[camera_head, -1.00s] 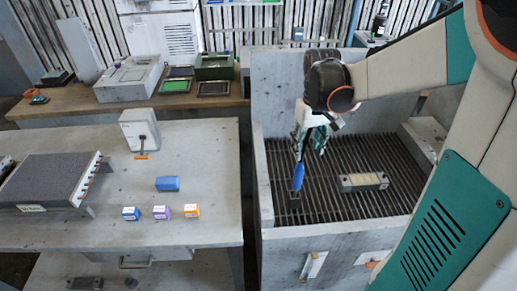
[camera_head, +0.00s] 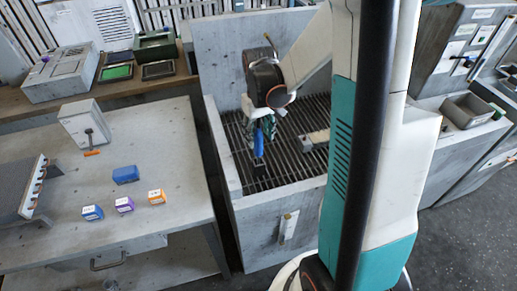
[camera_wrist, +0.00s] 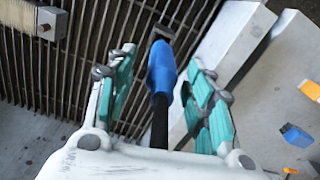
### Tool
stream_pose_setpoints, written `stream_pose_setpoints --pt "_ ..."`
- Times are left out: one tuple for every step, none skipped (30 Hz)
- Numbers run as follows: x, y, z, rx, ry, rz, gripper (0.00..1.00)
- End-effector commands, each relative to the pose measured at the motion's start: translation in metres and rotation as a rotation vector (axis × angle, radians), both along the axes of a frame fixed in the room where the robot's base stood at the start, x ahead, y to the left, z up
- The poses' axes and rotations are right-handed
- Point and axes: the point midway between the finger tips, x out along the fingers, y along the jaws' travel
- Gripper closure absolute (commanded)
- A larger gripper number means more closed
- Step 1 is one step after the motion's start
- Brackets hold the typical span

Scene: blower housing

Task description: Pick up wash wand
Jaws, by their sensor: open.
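The wash wand (camera_head: 258,141), with a blue grip, stands roughly upright over the slatted grate of the grey basin. In the wrist view the blue grip of the wand (camera_wrist: 161,72) lies between my two teal finger pads, with its black shaft running back towards the palm and a dark end piece at the far end. My gripper (camera_wrist: 162,62) is open around it, with a visible gap on both sides. In the head view my gripper (camera_head: 262,128) is over the left part of the grate and partly hides the wand.
The basin's concrete wall (camera_head: 222,150) rises close left of my gripper. A pale block (camera_head: 313,139) lies on the grate to the right. The left table (camera_head: 170,215) holds a blue block (camera_head: 125,175) and several small boxes. A grey cabinet stands at the right.

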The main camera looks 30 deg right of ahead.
Motion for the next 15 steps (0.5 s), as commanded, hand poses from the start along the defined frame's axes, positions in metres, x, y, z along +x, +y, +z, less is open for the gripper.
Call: stream_pose_setpoints --pt "0.0 0.001 -0.01 0.0 0.0 0.0 0.52" --pt "0.0 0.001 -0.015 0.0 0.0 0.0 0.52" --pt "0.0 0.001 -0.022 0.0 0.0 0.0 0.52" --pt "0.001 0.001 -0.026 0.0 0.0 0.0 0.52" --pt "0.001 0.001 -0.03 0.0 0.0 0.0 0.52" --pt "0.0 0.001 -0.034 0.0 0.0 0.0 0.52" --pt "0.0 0.001 -0.036 0.0 0.0 0.0 0.52" --pt "0.0 0.001 -0.037 0.0 0.0 0.0 0.52" --pt "0.0 0.001 -0.037 0.0 0.0 0.0 0.52" --pt "0.0 0.001 -0.037 0.0 0.0 0.0 0.52" --pt "0.0 0.001 -0.037 0.0 0.0 0.0 0.52" --pt "0.0 0.001 -0.036 0.0 0.0 0.0 0.52" --pt "0.0 0.001 -0.036 0.0 0.0 0.0 0.52" --pt "0.0 0.001 -0.036 0.0 0.0 0.0 0.52" --pt "0.0 0.001 -0.036 0.0 0.0 0.0 0.59"
